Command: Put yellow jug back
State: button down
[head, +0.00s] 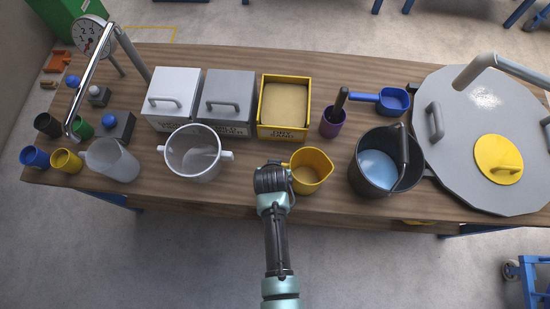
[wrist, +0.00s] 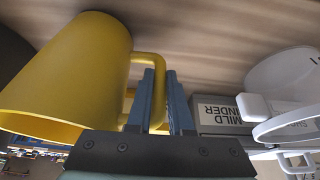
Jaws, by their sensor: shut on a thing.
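The yellow jug (head: 312,167) is at the front middle of the wooden table, with its open top up and its inside tan at the bottom. It also shows large in the wrist view (wrist: 75,70), at the left. My gripper (wrist: 162,100) is shut on the jug's handle (wrist: 150,60), with one blue-grey finger on each side of it. In the head view my arm comes from the front and my gripper hides the handle. I cannot tell whether the jug's base touches the table.
A white two-handled pot (head: 195,160) stands to the left and a dark bucket (head: 366,184) with blue contents to the right. Behind are a yellow bin (head: 284,131), a grey lidded box (head: 227,116), a purple cup (head: 331,128) and a blue scoop (head: 393,101). Bare table lies left of the jug.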

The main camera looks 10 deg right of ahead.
jog(key=shift+f, duration=0.15)
jog(key=c, duration=0.8)
grip_release()
